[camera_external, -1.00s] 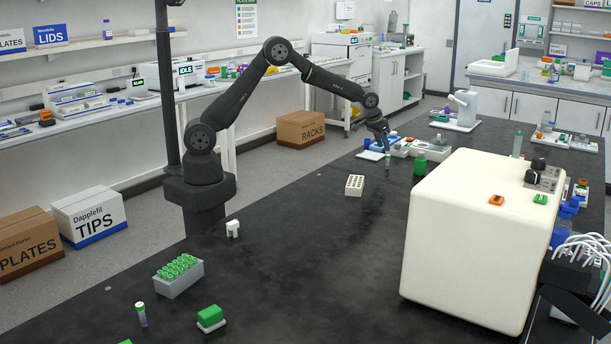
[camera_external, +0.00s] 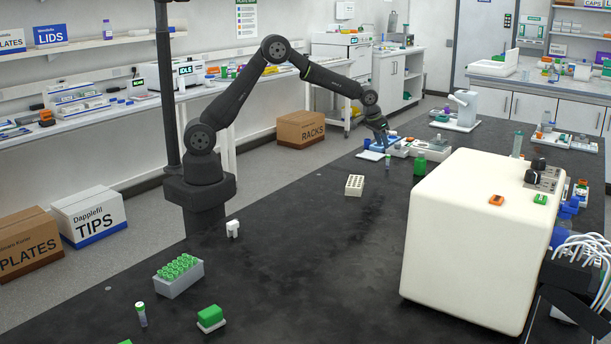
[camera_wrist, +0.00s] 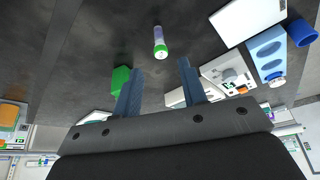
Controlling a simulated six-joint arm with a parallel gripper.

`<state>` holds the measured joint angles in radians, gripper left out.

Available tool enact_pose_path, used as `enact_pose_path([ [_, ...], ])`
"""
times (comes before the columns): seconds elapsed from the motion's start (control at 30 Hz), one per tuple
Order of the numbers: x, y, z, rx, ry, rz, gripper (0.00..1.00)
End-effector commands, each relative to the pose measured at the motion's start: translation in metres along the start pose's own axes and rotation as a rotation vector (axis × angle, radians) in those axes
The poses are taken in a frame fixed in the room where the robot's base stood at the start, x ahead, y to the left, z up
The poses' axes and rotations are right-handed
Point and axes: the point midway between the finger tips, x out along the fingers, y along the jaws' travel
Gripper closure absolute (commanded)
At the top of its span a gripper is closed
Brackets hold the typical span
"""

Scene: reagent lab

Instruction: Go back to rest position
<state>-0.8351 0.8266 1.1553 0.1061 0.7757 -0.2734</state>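My gripper (camera_external: 385,146) hangs at the end of my outstretched arm, over the far part of the dark bench. In the wrist view my gripper (camera_wrist: 159,67) has its two blue-grey fingers well apart, with nothing between them. A small capped tube (camera_wrist: 160,42) shows just beyond the fingertips, apart from them. In the external view the tube (camera_external: 388,162) stands upright on the bench just below the gripper.
A white rack (camera_external: 354,185) with empty holes stands nearer on the bench. A large cream machine (camera_external: 470,245) fills the right. A grey rack (camera_external: 179,277) of green-capped tubes is at front left. The middle bench is mostly clear.

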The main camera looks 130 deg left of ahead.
Motion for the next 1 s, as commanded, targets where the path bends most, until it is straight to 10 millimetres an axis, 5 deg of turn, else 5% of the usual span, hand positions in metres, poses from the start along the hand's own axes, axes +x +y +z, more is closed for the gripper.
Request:
enact_pose_path([
  [0.53, 0.097, 0.0, 0.001, 0.0, -0.002, -0.001, 0.62],
  [0.7, 0.077, 0.0, -0.008, -0.001, 0.004, 0.001, 0.62],
  [1.0, 0.068, 0.0, -0.01, -0.001, 0.0, 0.0, 0.62],
])
